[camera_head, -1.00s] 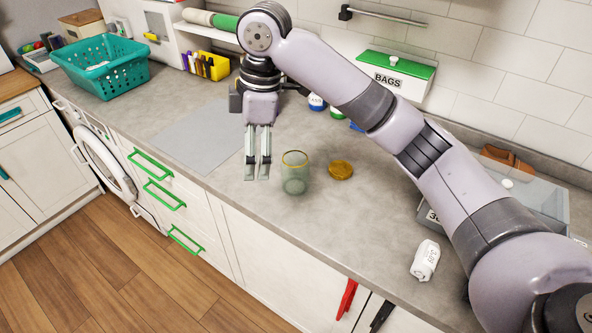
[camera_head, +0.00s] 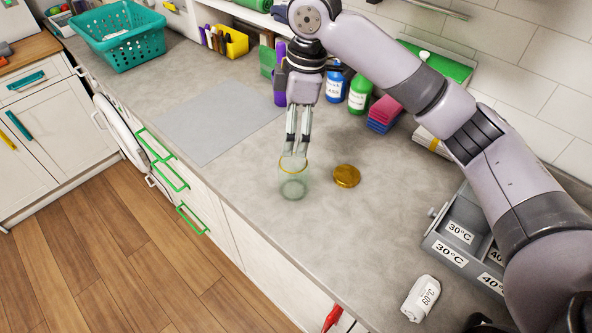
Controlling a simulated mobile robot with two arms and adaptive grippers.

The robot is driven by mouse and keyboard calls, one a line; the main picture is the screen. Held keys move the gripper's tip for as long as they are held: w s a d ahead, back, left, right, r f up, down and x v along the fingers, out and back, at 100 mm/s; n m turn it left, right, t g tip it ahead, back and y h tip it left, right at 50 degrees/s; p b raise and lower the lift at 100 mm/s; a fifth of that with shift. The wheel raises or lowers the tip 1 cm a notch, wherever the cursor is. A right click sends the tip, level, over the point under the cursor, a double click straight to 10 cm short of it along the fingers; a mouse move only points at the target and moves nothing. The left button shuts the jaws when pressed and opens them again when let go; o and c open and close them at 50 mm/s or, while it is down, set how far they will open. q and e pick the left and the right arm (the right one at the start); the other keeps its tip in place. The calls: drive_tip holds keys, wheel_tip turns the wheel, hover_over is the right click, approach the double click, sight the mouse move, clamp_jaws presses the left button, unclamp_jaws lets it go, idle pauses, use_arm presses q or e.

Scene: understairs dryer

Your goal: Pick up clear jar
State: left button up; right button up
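The clear jar (camera_head: 292,184) stands upright on the grey counter, see-through, with a gold rim at its top. My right gripper (camera_head: 294,160) reaches down from above, its two slim fingers a little apart with a narrow gap between them. Its fingertips overlap the jar's rim in the picture; I cannot tell whether they touch it or whether a finger is inside. The jar's base rests on the counter. A round gold lid (camera_head: 346,176) lies just right of the jar. My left gripper is not in view.
A grey mat (camera_head: 215,120) lies left of the jar. Behind are blue (camera_head: 334,88) and green (camera_head: 359,95) bottles and stacked sponges (camera_head: 384,113). A white bottle (camera_head: 421,299) lies front right, near a grey divided box (camera_head: 440,243).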

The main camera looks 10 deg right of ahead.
sight(289, 158)
drive_tip(key=f, duration=0.4)
drive_tip(key=f+p, duration=0.1)
drive_tip(key=f, duration=0.1)
drive_tip(key=shift+w+a+f, duration=0.1)
drive_tip(key=shift+a+f, duration=0.15)
drive_tip(key=shift+a, duration=0.1)
drive_tip(key=shift+f, duration=0.5)
drive_tip(key=shift+f+p, duration=0.3)
drive_tip(key=f, duration=0.2)
drive_tip(key=f+p, duration=0.1)
drive_tip(key=shift+d+f, duration=0.25)
drive_tip(key=shift+f, duration=0.55)
drive_tip(key=shift+a, duration=0.15)
drive_tip(key=shift+c, duration=0.8)
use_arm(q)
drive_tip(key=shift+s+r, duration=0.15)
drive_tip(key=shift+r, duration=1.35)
use_arm(e)
drive_tip(key=shift+r, duration=0.1)
drive_tip(key=c, duration=1.2)
